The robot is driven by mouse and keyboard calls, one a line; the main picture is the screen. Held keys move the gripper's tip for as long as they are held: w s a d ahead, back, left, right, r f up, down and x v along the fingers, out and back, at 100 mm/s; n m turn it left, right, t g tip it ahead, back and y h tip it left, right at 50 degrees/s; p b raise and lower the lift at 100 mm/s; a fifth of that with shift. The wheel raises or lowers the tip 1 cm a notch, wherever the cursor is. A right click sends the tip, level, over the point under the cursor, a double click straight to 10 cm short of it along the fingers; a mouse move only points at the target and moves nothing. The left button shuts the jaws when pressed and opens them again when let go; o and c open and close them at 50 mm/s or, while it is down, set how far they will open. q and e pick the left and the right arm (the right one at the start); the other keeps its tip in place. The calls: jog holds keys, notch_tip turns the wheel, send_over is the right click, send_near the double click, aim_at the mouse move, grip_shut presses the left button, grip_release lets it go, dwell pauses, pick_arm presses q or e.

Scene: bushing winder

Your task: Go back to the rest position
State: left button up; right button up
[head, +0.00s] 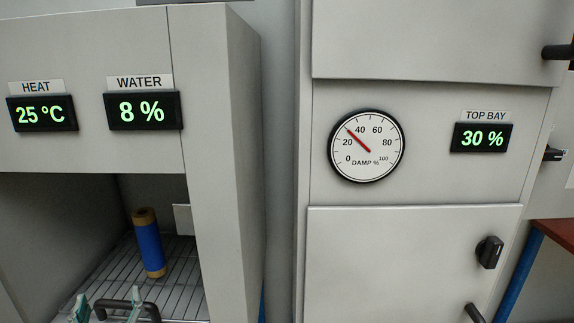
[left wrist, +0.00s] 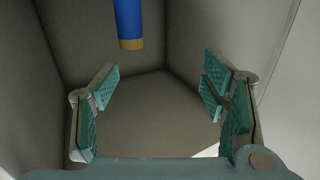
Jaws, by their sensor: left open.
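My left gripper (head: 108,306) shows at the bottom left of the head view, its teal finger pads apart. It is in front of the open chamber on the left. In the left wrist view the left gripper (left wrist: 160,88) is open with nothing between its fingers. A blue bushing with tan ends (head: 150,250) stands on the wire rack (head: 185,275) inside the chamber, beyond the gripper and apart from it. The bushing (left wrist: 129,20) also shows at the top of the left wrist view. My right gripper is not in view.
The oven (head: 215,110) has displays reading 25 °C and 8 %. A grey cabinet (head: 400,250) at right has a damp dial (head: 366,146), a 30 % display (head: 482,137) and a black knob (head: 489,252).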

pick_arm(q)
jog(key=s+d+f+m+g+h, duration=0.25)
jog(key=s+f, duration=0.25)
jog(key=f, duration=0.4)
jog(key=s+d+f+m+g+h, duration=0.1)
jog(key=s+f+g+h, duration=0.1)
jog(key=s+f+g, duration=0.35)
jog(key=s+d+f+m+g+h, duration=0.1)
jog(key=s+d+f+g, duration=0.15)
jog(key=s+f, duration=0.4)
jog(key=s+d+f+m+g+h, duration=0.1)
jog(key=s+d+f+m+h, duration=0.15)
jog(key=s+f, duration=0.35)
jog(key=s+f+g, duration=0.1)
jog(key=s+f, duration=0.1)
jog(key=f, duration=0.8)
jog(key=s+f+g, duration=0.1)
jog(key=s+f, duration=0.1)
jog(key=f, duration=0.8)
jog(key=s+a+f+n+g+p, duration=0.1)
jog(key=s+f, duration=0.9)
jog(key=s, duration=0.3)
jog(key=shift+s+f, duration=0.15)
jog(key=shift+s, duration=0.05)
